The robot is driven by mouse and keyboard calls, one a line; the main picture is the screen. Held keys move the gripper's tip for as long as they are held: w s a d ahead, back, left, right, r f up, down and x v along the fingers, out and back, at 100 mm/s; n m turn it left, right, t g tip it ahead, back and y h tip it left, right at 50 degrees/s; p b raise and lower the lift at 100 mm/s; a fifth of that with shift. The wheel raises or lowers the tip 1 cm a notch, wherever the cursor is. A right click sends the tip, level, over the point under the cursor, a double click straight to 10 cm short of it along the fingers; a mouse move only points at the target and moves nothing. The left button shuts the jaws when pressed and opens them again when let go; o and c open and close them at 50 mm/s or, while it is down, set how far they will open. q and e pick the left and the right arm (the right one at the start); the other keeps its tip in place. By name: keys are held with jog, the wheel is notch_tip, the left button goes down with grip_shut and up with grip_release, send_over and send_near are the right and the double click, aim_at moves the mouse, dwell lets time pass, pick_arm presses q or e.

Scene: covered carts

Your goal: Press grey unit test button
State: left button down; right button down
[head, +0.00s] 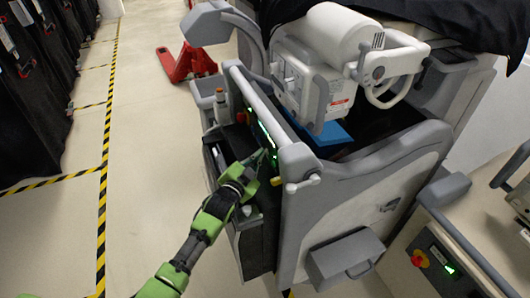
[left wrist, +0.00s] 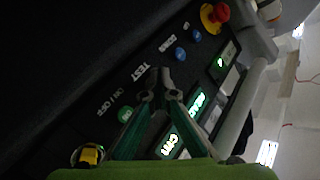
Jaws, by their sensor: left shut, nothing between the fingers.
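The grey unit (head: 350,195) stands in the middle of the head view, its dark control panel on the side facing my left arm. My left gripper (head: 264,156) is at this panel, shut and empty. In the left wrist view the fingertips (left wrist: 161,78) lie beside the white TEST label (left wrist: 141,71). The test button itself does not show and may be hidden behind the fingertips. I cannot tell whether they touch the panel. A green ON/OFF button (left wrist: 125,115) is beside the fingers. My right gripper is not in view.
Two blue buttons (left wrist: 181,53) and a red emergency stop (left wrist: 221,14) lie farther along the panel, near lit green displays (left wrist: 197,104). A yellow knob (left wrist: 90,153) is at lower left. Another unit (head: 440,262) stands at right. The floor (head: 150,140) at left is clear.

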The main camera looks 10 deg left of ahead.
pick_arm(q)
jog(key=shift+s+a+p, duration=0.4)
jog(key=shift+s+a, duration=0.1)
jog(key=shift+a, duration=0.1)
jog(key=shift+s+a+p, duration=0.25)
jog(key=shift+a+p, duration=0.05)
jog(key=shift+a, duration=0.15)
jog(key=s+a, duration=0.1)
jog(key=s+a+p, duration=0.1)
jog(key=a, duration=0.1)
jog(key=shift+s+a, duration=0.15)
dwell(0.6)
